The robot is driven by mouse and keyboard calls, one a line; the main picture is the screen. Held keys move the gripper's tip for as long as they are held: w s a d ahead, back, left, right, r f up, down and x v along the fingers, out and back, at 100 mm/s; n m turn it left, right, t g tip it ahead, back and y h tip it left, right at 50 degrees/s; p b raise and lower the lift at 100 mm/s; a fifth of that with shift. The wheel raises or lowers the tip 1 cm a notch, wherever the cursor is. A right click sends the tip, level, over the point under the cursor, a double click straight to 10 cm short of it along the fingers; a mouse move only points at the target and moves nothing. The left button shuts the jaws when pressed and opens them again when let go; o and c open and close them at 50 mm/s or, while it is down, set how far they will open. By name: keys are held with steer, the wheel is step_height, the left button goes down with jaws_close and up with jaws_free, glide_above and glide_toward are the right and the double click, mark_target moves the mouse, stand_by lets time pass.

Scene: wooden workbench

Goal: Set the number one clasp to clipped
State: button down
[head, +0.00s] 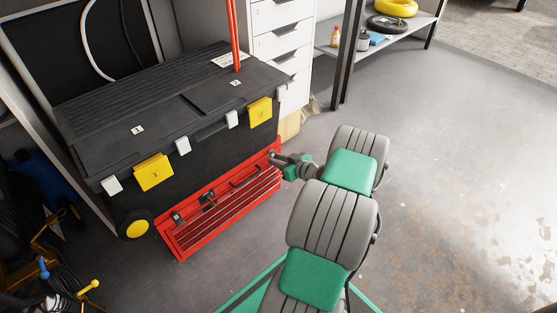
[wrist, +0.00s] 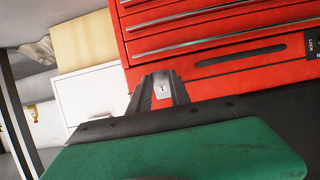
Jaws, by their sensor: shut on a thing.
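My gripper (head: 274,159) is at the upper right end of the red toolbox (head: 222,208), low in front of the large black box. In the wrist view my gripper (wrist: 160,92) has its dark fingers closed around a small silver-grey latch piece (wrist: 162,88) with a dark mark, possibly an upside-down 1. A similar latch (head: 177,217) sits at the red toolbox's left end. The black box (head: 75,140) carries a left yellow clasp (head: 154,172), which seems marked 1, and a right yellow clasp (head: 260,112). Whether either yellow clasp is fastened is unclear.
White clips (head: 183,146) line the black box's front edge. A white drawer cabinet (head: 280,45) and a shelf (head: 395,35) stand behind. Cables (head: 60,290) lie at lower left. The floor at right (head: 460,170) is clear.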

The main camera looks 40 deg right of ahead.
steer(key=shift+w+f+t, duration=0.25)
steer(key=shift+f+t, duration=0.1)
steer(key=shift+t, duration=0.8)
steer(key=shift+w+f+t, duration=0.25)
steer(key=shift+f+t, duration=0.1)
steer(key=shift+t, duration=0.8)
steer(key=c, duration=1.2)
jaws_free()
